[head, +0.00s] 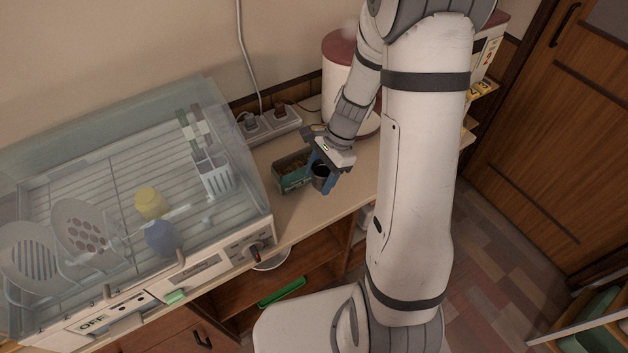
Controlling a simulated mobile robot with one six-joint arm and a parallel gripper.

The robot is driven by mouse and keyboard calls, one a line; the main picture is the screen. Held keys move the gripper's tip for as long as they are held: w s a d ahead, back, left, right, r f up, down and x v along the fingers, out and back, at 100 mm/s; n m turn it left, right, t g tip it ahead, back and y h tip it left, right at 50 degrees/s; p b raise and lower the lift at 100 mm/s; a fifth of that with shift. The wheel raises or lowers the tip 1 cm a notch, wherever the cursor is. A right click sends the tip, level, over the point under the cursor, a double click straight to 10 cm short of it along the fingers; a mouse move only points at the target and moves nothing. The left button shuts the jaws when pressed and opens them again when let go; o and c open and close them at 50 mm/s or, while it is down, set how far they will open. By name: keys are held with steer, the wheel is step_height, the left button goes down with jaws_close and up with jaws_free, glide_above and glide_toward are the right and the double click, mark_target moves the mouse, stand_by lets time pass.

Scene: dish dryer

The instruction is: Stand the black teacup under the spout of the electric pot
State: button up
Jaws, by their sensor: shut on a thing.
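The black teacup (321,183) is between the blue fingers of my gripper (324,175), over the counter just right of a small green box. My gripper is shut on it, and the fingers hide part of it. The cup looks about upright; I cannot tell whether its base touches the counter. The electric pot (338,72), white with a dark red lid, stands behind my gripper at the back of the counter. My arm covers much of the pot, and its spout is hidden.
A green box (292,174) sits close left of the cup. The glass-covered dish dryer (130,200) fills the left side. A power strip (268,124) lies against the wall. Bare counter (300,218) shows in front of the cup. Open shelves are below.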

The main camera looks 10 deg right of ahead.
mark_target(320, 189)
steer(key=shift+s+f, duration=0.1)
steer(key=shift+f, duration=2.4)
steer(key=shift+f, duration=0.1)
steer(key=shift+f+b, duration=0.2)
steer(key=shift+b, duration=0.1)
steer(key=o, duration=0.8)
steer(key=shift+r, duration=0.1)
steer(key=shift+c, duration=0.2)
